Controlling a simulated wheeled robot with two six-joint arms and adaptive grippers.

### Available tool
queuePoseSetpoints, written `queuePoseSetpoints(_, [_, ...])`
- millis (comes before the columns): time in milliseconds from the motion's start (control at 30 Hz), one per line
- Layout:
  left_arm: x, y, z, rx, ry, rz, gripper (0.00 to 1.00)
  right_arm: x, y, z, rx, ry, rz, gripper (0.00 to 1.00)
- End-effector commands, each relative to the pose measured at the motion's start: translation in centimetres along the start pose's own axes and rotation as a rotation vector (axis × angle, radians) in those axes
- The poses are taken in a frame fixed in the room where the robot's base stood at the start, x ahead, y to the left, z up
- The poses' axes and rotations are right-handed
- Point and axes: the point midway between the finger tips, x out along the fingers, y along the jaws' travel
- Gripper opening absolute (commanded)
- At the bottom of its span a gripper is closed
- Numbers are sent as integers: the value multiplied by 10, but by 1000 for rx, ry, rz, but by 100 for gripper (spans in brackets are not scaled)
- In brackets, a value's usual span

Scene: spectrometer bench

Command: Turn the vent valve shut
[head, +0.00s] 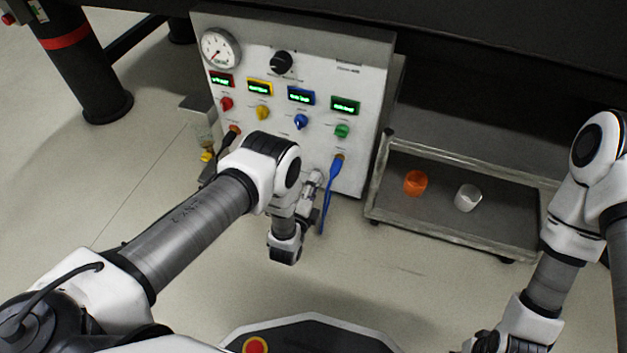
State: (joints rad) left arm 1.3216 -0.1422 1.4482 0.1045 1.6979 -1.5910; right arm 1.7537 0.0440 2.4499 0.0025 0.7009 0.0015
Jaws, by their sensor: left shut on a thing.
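My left arm reaches in front of the white panel (357,85). Its wrist bends down below the panel's lower edge, and my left gripper (312,184) sits close to the panel's lower part, left of the blue cable (331,187). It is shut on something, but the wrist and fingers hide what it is. I cannot pick out for certain which part is the vent valve. Red (226,103), yellow (262,112), blue (300,121) and green (342,131) knobs show in a row. My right gripper (487,342) is low at the right and cut off by the frame.
The panel also bears a round gauge (220,48) and a black knob (282,62). A small yellow fitting (207,156) shows at its left side. A low tray (455,236) at the right holds an orange cup (415,183) and a white cup (467,198). The floor in front is clear.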

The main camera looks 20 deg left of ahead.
Motion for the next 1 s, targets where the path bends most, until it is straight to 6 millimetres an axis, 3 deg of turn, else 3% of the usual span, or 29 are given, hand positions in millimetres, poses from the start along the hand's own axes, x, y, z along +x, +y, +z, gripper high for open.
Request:
queuePoseSetpoints(600, [0, -1, 0, -573, 0, 1, 1, -25, -1, 1, -5, -3, -1, 40])
queuePoseSetpoints(1000, [0, 0, 0, -812, -1, 1, 1, -32, -1, 2, -7, -4, -1, 40])
